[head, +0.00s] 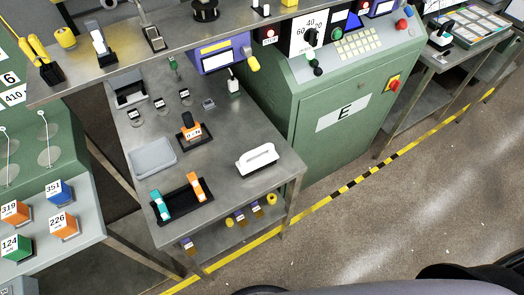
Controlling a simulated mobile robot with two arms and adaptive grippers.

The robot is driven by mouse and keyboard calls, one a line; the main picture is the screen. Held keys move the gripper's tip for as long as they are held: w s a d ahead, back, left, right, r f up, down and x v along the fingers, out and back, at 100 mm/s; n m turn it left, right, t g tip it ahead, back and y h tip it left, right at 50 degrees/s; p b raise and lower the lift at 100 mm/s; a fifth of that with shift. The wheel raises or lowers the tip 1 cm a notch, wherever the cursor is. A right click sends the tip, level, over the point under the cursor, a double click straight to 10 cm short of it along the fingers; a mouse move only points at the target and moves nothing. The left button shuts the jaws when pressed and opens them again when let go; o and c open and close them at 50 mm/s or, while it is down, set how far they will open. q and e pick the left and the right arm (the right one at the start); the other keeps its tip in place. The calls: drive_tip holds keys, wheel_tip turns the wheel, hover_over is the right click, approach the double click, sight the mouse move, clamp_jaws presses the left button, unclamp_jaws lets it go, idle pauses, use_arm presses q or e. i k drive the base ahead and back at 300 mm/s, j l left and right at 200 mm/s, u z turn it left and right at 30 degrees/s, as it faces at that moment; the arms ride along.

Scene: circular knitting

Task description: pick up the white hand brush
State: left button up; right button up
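A white hand brush (258,161) lies on the metal table (222,180), near its right front corner. Its raised handle is on top, and it is tilted slightly up to the right in the picture. Nothing touches it and nothing covers it. Neither of my grippers shows in the head view.
A black tray (180,206) with teal and orange tools lies left of the brush. A grey shallow tray (152,158) and a black holder (190,134) sit behind. An upper shelf (125,62) overhangs the table's back.

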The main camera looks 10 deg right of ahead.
sight(263, 156)
drive_tip(key=k+j, duration=0.1)
drive_tip(key=j, duration=0.2)
drive_tip(key=k+j, duration=0.1)
drive_tip(key=j, duration=0.25)
drive_tip(key=k+j, duration=0.15)
drive_tip(key=j, duration=0.15)
drive_tip(key=k+j, duration=0.1)
drive_tip(key=j, duration=0.2)
